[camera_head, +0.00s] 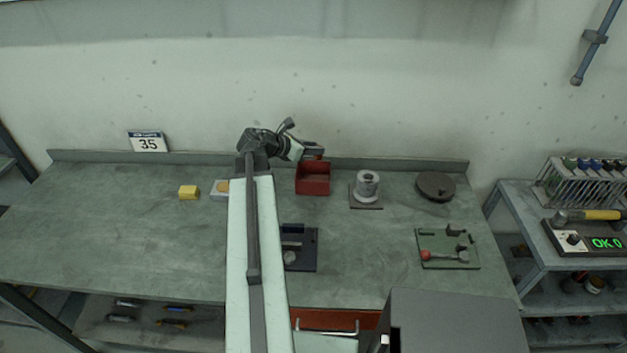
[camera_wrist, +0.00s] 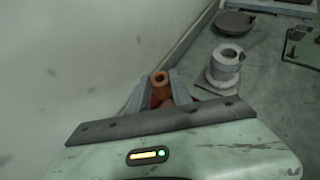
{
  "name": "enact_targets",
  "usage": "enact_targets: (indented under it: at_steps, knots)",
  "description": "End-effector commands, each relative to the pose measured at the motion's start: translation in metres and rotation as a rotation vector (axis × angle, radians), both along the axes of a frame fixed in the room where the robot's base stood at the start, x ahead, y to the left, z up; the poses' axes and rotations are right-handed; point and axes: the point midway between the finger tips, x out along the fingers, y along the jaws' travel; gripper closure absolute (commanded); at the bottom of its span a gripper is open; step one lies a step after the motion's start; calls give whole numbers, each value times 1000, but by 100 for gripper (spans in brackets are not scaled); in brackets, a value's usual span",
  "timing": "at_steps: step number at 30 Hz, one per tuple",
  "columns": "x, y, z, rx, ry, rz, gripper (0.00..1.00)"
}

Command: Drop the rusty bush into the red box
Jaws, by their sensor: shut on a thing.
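The rusty bush (camera_wrist: 159,78) is an orange-brown ring with a central hole. In the wrist view it sits between the two grey fingers of my gripper (camera_wrist: 158,91), which is shut on it. In the head view my gripper (camera_head: 313,151) is at the back of the bench, above the rear part of the red box (camera_head: 313,187). The red box is open-topped, with its front wall and part of its inside showing. The bush cannot be made out clearly in the head view, and the box is mostly hidden in the wrist view.
A grey flanged spool (camera_head: 367,187) stands on a plate right of the box, with a dark round disc (camera_head: 435,187) beyond it. A dark fixture (camera_head: 301,248) is in front. The wall rises close behind the bench.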

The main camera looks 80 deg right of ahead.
Motion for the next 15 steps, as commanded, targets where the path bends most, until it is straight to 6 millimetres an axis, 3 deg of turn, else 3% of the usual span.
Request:
enact_targets:
  at_steps: [7,15]
  knots:
    - [0,0,-8,0,0,1,100]
    - [1,0,-45,0,0,1,100]
